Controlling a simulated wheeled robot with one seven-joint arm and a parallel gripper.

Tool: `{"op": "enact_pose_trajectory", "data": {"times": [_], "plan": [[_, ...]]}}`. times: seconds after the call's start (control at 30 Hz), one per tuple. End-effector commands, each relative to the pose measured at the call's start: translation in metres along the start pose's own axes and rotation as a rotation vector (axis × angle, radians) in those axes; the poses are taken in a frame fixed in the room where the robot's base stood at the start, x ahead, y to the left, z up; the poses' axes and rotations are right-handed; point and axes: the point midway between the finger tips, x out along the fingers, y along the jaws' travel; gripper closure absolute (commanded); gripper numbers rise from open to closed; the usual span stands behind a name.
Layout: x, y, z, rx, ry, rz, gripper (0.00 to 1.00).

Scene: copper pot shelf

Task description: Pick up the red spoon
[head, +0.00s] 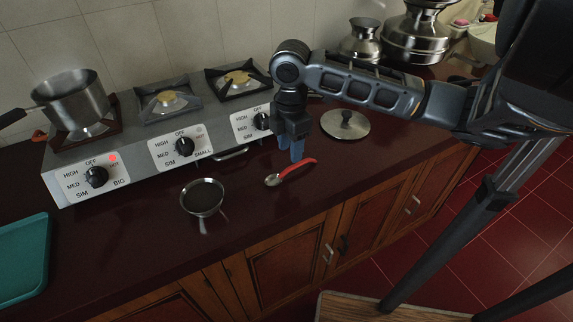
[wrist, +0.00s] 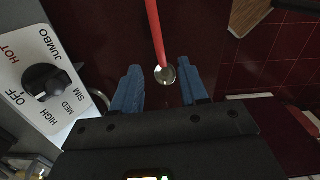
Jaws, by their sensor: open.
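The red spoon (head: 298,168) lies on the dark red counter in front of the stove, with its silver bowl toward the front left. My gripper (head: 291,156) points down, open and empty, over or just behind the spoon. In the wrist view, the spoon's red handle (wrist: 155,32) runs in from the top edge. Its bowl lies between the two blue fingers of my gripper (wrist: 160,70), with space on both sides. I cannot tell the exact height of the fingertips above the counter.
The stove (head: 150,140) with knobs stands behind, with a pot (head: 72,98) on its left burner. A small strainer (head: 202,197) sits left of the spoon. A lid (head: 345,124) lies to the right, and a teal tray (head: 24,258) is at far left. The counter's front edge is close.

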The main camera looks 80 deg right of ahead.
Motion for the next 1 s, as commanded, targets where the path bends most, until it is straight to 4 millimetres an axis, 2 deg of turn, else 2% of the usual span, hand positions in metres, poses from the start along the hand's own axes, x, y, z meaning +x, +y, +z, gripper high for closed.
{"op": "enact_pose_trajectory", "data": {"times": [0.5, 0.77, 1.0], "plan": [[0.061, 0.000, -0.003, 0.001, 0.003, -0.002, 0.56], [0.064, 0.000, -0.003, 0.000, 0.003, 0.000, 0.56], [0.064, 0.000, -0.003, 0.000, 0.003, 0.000, 0.77]]}}
